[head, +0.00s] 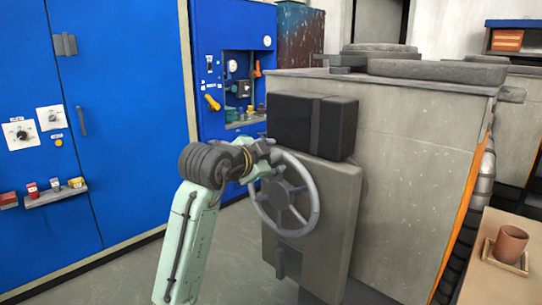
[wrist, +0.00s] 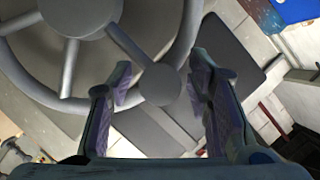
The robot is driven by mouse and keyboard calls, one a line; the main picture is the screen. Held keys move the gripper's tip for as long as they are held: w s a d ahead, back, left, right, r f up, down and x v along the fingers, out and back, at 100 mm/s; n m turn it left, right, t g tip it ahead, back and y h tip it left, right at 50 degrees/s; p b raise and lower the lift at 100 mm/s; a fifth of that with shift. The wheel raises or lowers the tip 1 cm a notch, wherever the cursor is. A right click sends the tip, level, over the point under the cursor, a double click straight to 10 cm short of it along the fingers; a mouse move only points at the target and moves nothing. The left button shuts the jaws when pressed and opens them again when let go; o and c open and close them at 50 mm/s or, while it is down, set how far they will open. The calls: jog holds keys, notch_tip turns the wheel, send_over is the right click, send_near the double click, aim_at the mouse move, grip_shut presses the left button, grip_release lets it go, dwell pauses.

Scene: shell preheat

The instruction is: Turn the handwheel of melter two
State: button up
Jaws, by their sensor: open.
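A grey spoked handwheel (head: 285,193) is mounted on the front of a grey box (head: 325,215) on the side of a large grey melter (head: 410,150). My gripper (head: 272,154) is at the upper left of the wheel's rim in the head view. In the wrist view the handwheel (wrist: 78,60) fills the upper left, and its round knob (wrist: 160,84) sits between the two open fingers of my gripper (wrist: 165,90). The fingers show gaps on both sides of the knob. I cannot read a number on the melter.
A black box (head: 295,124) sits just above the wheel, close to my gripper. Blue cabinets (head: 100,110) with knobs and a small shelf stand at left. A table (head: 490,270) with a brown cup (head: 511,243) is at the lower right. Open floor (head: 225,270) lies below the arm.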

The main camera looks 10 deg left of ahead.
grip_shut()
dwell(0.7)
